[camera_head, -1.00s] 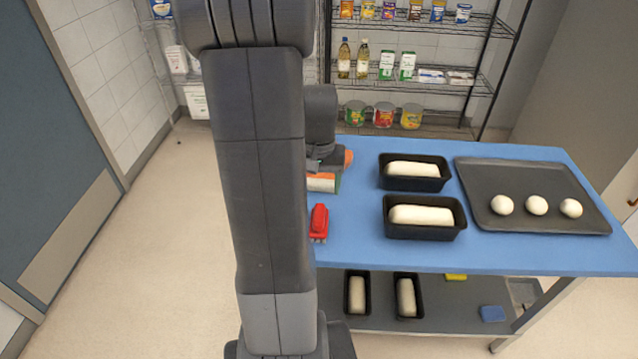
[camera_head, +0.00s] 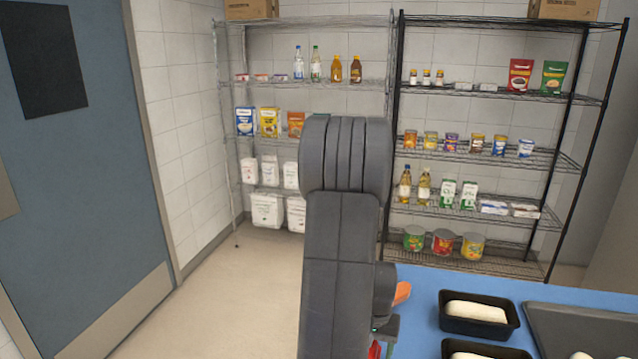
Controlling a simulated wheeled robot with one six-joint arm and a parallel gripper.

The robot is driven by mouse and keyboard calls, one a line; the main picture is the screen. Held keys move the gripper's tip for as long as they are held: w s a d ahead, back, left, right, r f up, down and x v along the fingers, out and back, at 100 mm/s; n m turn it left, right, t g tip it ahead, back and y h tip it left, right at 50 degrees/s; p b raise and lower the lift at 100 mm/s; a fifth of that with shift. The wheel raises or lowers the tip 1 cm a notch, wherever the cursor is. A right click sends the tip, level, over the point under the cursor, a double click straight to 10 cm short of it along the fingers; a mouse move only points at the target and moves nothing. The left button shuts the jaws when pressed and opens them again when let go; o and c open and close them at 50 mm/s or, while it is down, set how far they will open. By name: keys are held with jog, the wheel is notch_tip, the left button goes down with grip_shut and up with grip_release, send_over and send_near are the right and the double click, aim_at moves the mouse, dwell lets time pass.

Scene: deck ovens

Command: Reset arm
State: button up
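My arm (camera_head: 340,245) stands upright in the middle of the head view, with a rounded joint at its top. A dark wrist part (camera_head: 385,287) shows at its right side, low in the picture. My gripper's fingers are not clearly visible; the arm hides most of that area, and I cannot tell whether they are open or hold anything. A small orange thing (camera_head: 402,292) shows beside the wrist, over the blue table. A red thing (camera_head: 375,349) is partly visible at the bottom edge, beside the arm.
The blue table (camera_head: 426,284) holds two black loaf tins with dough, the farther one (camera_head: 479,329) fuller in view, and a dark tray (camera_head: 580,322). Wire shelves (camera_head: 480,152) with groceries stand behind. A blue-grey door (camera_head: 75,190) is at left. Open floor (camera_head: 225,300) lies left of my arm.

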jog(key=shift+f, duration=1.6)
jog(key=shift+r, duration=0.3)
jog(key=shift+f, duration=0.1)
